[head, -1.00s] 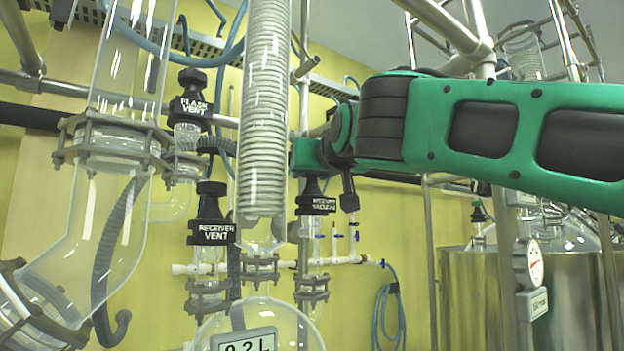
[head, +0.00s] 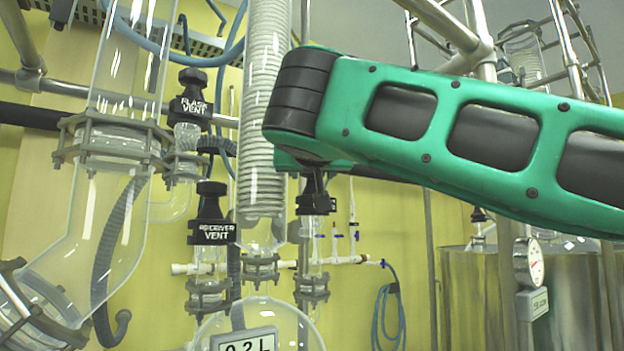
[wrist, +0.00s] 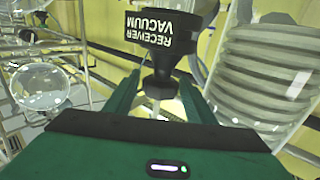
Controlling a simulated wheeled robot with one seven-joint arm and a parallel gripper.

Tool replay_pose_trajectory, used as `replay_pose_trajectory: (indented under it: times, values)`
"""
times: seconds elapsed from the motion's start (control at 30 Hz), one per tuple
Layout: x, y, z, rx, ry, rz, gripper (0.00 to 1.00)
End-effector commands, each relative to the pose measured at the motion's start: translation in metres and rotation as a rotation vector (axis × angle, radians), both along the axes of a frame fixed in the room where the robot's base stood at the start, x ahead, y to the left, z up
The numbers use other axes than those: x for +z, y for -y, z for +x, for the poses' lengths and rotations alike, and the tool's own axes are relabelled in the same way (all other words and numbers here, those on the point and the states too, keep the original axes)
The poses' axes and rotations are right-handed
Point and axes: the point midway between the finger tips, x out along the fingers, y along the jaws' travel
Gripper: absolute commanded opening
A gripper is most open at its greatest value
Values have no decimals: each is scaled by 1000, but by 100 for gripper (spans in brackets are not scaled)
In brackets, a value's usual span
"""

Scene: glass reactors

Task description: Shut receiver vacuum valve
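The receiver vacuum valve has a black handle and a black collar (wrist: 163,33) lettered RECEIVER VACUUM, upside down in the wrist view. In the head view the valve (head: 316,204) stands upright on glass pipework, its label turned to the right and mostly unreadable. My gripper (wrist: 160,82) has its green fingers on either side of the narrow handle, and they look shut on it; the contact is hard to see. In the head view my gripper is mostly hidden behind the arm, just above the valve.
The receiver vent valve (head: 211,215) and flask vent valve (head: 190,100) are to the left. A coiled glass condenser (head: 262,150) stands close beside my gripper. A round glass vessel (head: 285,325) is below. Steel tanks (head: 475,295) stand at right.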

Motion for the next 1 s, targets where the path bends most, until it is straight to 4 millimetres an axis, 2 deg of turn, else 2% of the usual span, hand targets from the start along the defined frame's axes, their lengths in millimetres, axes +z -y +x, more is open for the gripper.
replay_pose_trajectory:
  times: [0.37, 1.0]
  values:
    - [1, 0, 0, 14, 4, 0, 52]
    - [0, 1, 1, 262, 2, 0, 52]
